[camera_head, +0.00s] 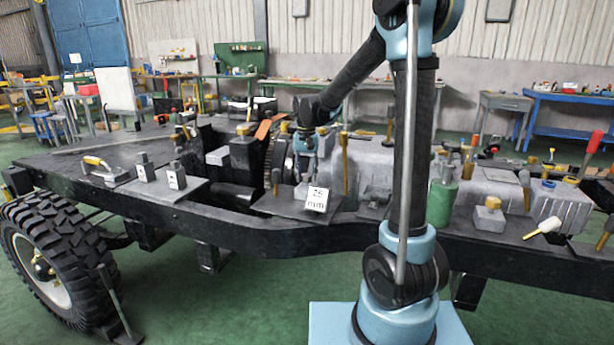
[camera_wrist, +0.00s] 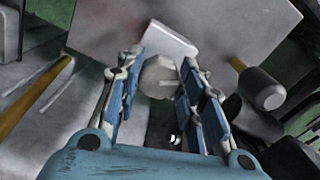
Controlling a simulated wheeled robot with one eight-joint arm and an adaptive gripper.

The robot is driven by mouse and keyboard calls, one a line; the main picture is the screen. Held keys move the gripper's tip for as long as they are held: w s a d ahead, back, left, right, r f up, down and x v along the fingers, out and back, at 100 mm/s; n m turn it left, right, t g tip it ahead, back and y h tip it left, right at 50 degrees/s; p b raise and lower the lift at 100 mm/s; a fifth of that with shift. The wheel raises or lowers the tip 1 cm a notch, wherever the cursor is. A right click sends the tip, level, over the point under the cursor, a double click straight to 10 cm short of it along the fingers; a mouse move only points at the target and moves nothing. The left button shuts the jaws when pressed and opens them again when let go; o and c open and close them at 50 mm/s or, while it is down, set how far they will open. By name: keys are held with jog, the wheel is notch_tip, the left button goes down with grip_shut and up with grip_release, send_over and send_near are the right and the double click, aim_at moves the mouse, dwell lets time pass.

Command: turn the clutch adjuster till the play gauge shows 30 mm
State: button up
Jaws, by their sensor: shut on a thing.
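The clutch adjuster, a round grey knob (camera_wrist: 158,78), sits between the two blue fingers of my gripper (camera_wrist: 161,66) in the wrist view. My gripper is shut on it. In the head view my gripper (camera_head: 303,142) reaches down beside the dark round housing, and the knob is hidden there. The play gauge, a small white sign (camera_head: 317,199), stands on a flat grey plate just in front of my gripper. Its small blurred digits look like 25 or 28 mm. A white plate (camera_wrist: 172,38), probably the gauge's back, shows beyond the knob.
The black chassis frame (camera_head: 255,222) crosses the view. An orange flag (camera_head: 263,129) and yellow-handled tools (camera_head: 345,160) stand close to my gripper. A green cylinder (camera_head: 440,203) stands to the right. In the wrist view a dark-headed mallet (camera_wrist: 262,90) lies right of the fingers.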

aim_at(308, 175)
jog(key=n, duration=0.4)
jog(key=shift+d+n, duration=0.1)
jog(key=shift+n, duration=0.2)
jog(key=n, duration=0.4)
jog(key=shift+d+n, duration=0.1)
jog(key=shift+n, duration=0.2)
jog(key=o, duration=1.1)
jog(key=shift+c, duration=0.2)
jog(key=shift+r, duration=0.1)
notch_tip(308, 175, up, 12)
jog(key=shift+w, duration=0.1)
